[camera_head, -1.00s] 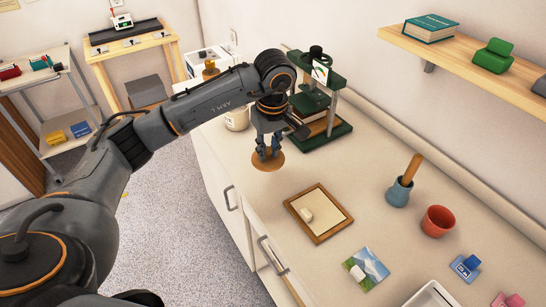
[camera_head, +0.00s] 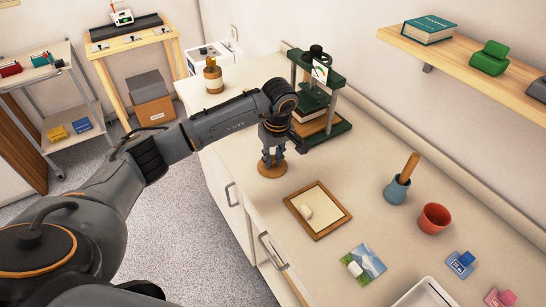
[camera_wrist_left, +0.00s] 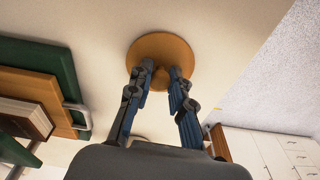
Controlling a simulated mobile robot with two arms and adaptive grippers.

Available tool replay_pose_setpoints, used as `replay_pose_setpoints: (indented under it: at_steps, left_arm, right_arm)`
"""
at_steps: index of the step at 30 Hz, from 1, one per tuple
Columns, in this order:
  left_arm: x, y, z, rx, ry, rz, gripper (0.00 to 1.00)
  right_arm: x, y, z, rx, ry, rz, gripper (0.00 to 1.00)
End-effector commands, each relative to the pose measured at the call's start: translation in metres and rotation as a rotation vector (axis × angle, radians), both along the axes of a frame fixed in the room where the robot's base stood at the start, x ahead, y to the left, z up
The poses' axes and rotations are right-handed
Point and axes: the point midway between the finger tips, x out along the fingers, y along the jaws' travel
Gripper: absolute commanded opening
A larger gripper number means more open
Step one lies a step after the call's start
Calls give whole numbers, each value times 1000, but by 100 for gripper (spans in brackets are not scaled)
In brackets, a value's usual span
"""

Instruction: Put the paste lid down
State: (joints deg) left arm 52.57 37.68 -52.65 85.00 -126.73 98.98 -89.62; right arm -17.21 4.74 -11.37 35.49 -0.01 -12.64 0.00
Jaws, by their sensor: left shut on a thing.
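The paste lid is a round tan disc (camera_head: 271,171) at the counter's left side, in front of the green press. It also shows in the left wrist view (camera_wrist_left: 177,44). My left gripper (camera_head: 273,156) points down over the lid and is shut on it. In the left wrist view the fingers (camera_wrist_left: 160,72) come together over the lid's middle, and they partly hide the part they grip. The lid looks level and very near the counter top (camera_head: 240,165); I cannot tell whether it touches. My right gripper is not in view.
The green press (camera_head: 335,128) stands close behind the gripper. A wooden frame (camera_head: 318,211) with a small white piece lies in front. A print (camera_head: 371,262), blue pot (camera_head: 397,191) and red pot (camera_head: 434,218) lie further right. A brown bottle (camera_head: 213,78) stands at the far left end.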

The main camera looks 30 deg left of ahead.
Motion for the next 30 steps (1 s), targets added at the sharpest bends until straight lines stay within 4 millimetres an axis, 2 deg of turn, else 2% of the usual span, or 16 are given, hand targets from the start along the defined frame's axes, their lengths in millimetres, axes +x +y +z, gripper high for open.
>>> replay_pose_setpoints:
  at_steps: [1,3,4,12,15,17,30]
  left_arm:
    - [0,0,-1,0,0,0,26]
    - [0,0,-1,0,0,0,41]
    - [0,0,-1,0,0,0,43]
    - [0,0,0,1,1,0,43]
    - [0,0,5,-1,1,0,43]
    - [0,-1,9,1,-3,0,43]
    - [-4,-9,97,1,-4,0,43]
  right_arm:
    - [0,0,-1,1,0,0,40]
    - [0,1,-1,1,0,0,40]
    - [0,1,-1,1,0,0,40]
    - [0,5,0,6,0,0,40]
    - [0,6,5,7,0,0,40]
    - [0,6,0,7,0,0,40]
    - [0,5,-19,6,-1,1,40]
